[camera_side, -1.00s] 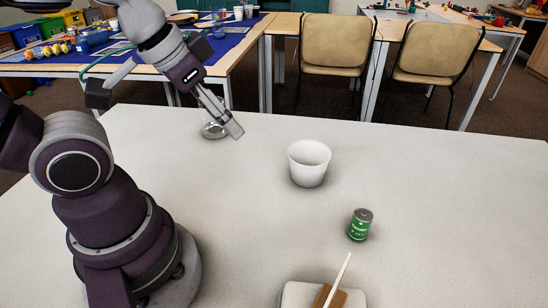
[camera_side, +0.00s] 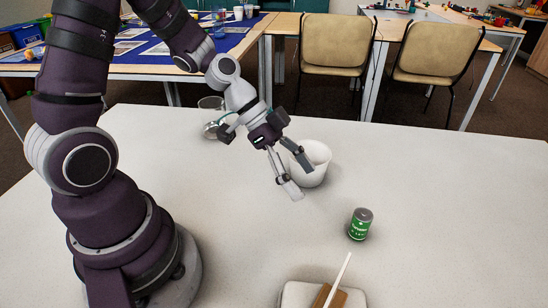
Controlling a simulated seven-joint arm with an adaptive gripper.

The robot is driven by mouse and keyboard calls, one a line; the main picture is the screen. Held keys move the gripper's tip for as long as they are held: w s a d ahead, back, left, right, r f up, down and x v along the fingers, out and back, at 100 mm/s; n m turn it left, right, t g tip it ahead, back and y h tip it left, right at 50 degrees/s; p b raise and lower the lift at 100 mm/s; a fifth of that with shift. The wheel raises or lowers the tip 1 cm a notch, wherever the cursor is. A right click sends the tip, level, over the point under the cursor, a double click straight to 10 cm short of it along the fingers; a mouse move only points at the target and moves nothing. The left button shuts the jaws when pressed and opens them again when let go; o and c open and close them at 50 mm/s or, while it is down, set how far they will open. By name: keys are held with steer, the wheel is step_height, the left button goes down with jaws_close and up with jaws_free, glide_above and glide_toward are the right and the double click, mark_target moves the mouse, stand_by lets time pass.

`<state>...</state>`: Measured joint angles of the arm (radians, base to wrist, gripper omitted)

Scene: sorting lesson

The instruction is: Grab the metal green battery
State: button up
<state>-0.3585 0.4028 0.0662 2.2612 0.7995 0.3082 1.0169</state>
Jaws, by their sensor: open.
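The green battery (camera_side: 360,225) stands upright on the white table, right of centre, with a grey metal top and a green label. My gripper (camera_side: 302,182) is open and empty, with its two fingers apart. It is up and to the left of the battery, in front of the white cup as the camera sees it. It does not touch the battery.
A white cup (camera_side: 317,168) stands behind the battery, partly hidden by my gripper. A clear glass jar (camera_side: 211,117) is at the back left. A light tray (camera_side: 296,295) with a brown block (camera_side: 331,297) and a white stick (camera_side: 337,279) is at the front edge. The white table (camera_side: 450,220) is bare on the right.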

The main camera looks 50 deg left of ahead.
mark_target(355, 212)
steer(key=f+t+h, duration=0.1)
steer(key=w+f+t+h, duration=0.2)
steer(key=f, duration=0.1)
steer(key=shift+w, duration=0.25)
steer(key=shift+w+a+f+t, duration=0.15)
steer(key=shift+f+t, duration=0.05)
steer(key=shift+t, duration=0.3)
steer(key=shift+w+f, duration=0.2)
steer(key=x, duration=1)
steer(key=shift+s+d+r, duration=0.1)
steer(key=shift+d+r, duration=0.15)
steer(key=shift+d, duration=0.05)
jaws_close()
